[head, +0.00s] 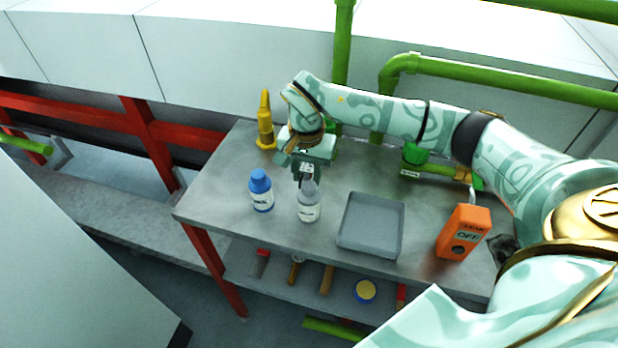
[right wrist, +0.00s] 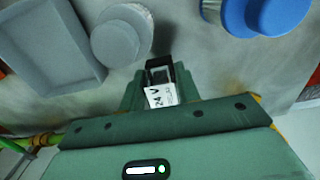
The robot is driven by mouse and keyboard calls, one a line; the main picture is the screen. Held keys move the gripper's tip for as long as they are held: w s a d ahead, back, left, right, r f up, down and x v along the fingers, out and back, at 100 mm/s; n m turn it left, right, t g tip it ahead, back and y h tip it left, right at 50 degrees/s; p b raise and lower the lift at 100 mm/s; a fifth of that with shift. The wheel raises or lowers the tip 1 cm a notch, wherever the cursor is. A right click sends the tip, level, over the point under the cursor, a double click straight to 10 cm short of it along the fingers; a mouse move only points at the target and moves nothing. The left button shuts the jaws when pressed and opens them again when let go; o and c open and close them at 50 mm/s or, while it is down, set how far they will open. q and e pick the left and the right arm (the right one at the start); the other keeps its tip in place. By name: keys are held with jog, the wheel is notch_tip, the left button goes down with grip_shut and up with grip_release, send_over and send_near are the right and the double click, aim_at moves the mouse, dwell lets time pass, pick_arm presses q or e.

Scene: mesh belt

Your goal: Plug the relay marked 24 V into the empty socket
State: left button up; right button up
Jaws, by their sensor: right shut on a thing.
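A small relay with a white label reading "24 V" (right wrist: 161,95) and a dark end sits between the fingers of my right gripper (right wrist: 160,88) in the right wrist view. In the head view my right gripper (head: 304,176) is shut on it above the back left part of the bench, just behind the grey-capped bottle. The relay's white label (head: 306,168) shows small there. I cannot make out an empty socket in either view; the gripper and arm hide part of the bench. My left gripper is not in view.
The grey metal bench (head: 226,190) carries a blue-capped bottle (head: 261,192), a grey-capped bottle (head: 308,205), an empty grey tray (head: 370,224), an orange device marked OFF (head: 464,231) and a yellow bottle (head: 265,122). Green pipes (head: 500,78) run behind. Tools lie on a lower shelf.

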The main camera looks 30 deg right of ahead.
jog(key=shift+f, duration=1.3)
jog(key=shift+f, duration=0.15)
jog(key=o, duration=1)
